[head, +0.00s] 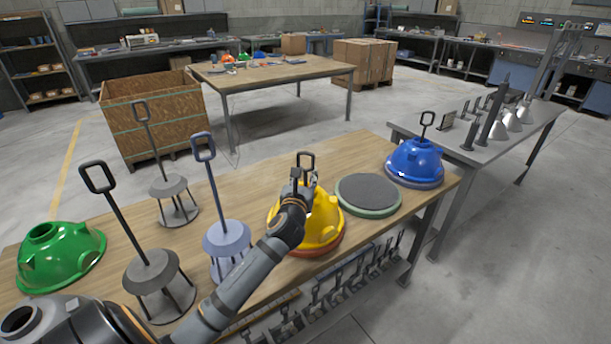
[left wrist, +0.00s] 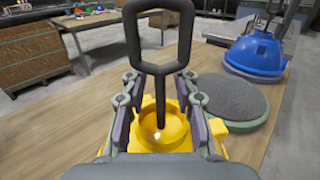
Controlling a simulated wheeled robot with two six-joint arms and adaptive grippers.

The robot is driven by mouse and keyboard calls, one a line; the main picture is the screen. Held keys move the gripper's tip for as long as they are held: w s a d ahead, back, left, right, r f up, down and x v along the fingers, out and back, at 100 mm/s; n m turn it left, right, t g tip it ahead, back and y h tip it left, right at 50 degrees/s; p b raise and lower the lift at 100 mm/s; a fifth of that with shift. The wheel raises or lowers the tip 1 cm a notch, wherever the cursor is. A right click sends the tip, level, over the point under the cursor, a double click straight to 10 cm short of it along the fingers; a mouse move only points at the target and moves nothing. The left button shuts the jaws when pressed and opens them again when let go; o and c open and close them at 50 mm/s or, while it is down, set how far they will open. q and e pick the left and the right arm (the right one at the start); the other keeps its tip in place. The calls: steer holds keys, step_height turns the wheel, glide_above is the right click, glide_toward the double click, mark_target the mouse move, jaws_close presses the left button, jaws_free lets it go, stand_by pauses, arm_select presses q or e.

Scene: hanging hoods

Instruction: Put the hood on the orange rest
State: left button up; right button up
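A yellow hood (head: 322,228) sits over the orange rest (head: 328,250) on the wooden table, and only the rest's rim shows beneath it. A dark rod with a loop handle (head: 307,159) stands up from the hood's neck. My left gripper (head: 300,186) is above the hood at its neck. In the left wrist view, its fingers (left wrist: 160,106) are apart on either side of the rod, over the yellow hood (left wrist: 165,132). They appear to hold nothing. My right gripper is not in view.
A green-rimmed grey rest (head: 368,194) is empty right of the yellow hood. A blue hood (head: 415,160) stands beyond it. A green hood (head: 60,254) lies at left. Stands with tall loop handles (head: 151,272) rise near my left arm. A crate (head: 152,118) is behind.

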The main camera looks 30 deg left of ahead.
arm_select(q)
steer(key=b+v, duration=0.1)
steer(key=v, duration=1.1)
